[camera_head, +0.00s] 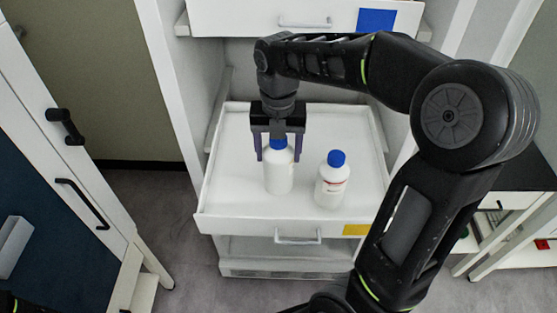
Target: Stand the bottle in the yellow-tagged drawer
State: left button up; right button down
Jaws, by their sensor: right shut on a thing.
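The yellow-tagged drawer (240,210) is pulled out, with its yellow tag (356,230) at the front right. A white bottle with a blue cap (278,178) is upright in the drawer area. My right gripper (279,152) points down and is shut on this bottle near its cap. I cannot tell whether the bottle's base touches the drawer floor. A second white bottle (331,186) with a blue cap and reddish label marks stands upright to the right, apart from the held one. Only a dark bit of my left arm may show at the bottom left corner; its gripper is not visible.
A blue-tagged drawer (300,18) sits above, its front overhanging the back. A cabinet door with black handles (85,205) is at the left. A dark-topped bench (525,178) is at the right.

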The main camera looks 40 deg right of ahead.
jog(key=shift+f, duration=1.8)
jog(key=shift+f, duration=0.15)
jog(key=shift+c, duration=1.3)
grip_release()
notch_tip(320, 180, up, 12)
jog(key=shift+r, duration=0.15)
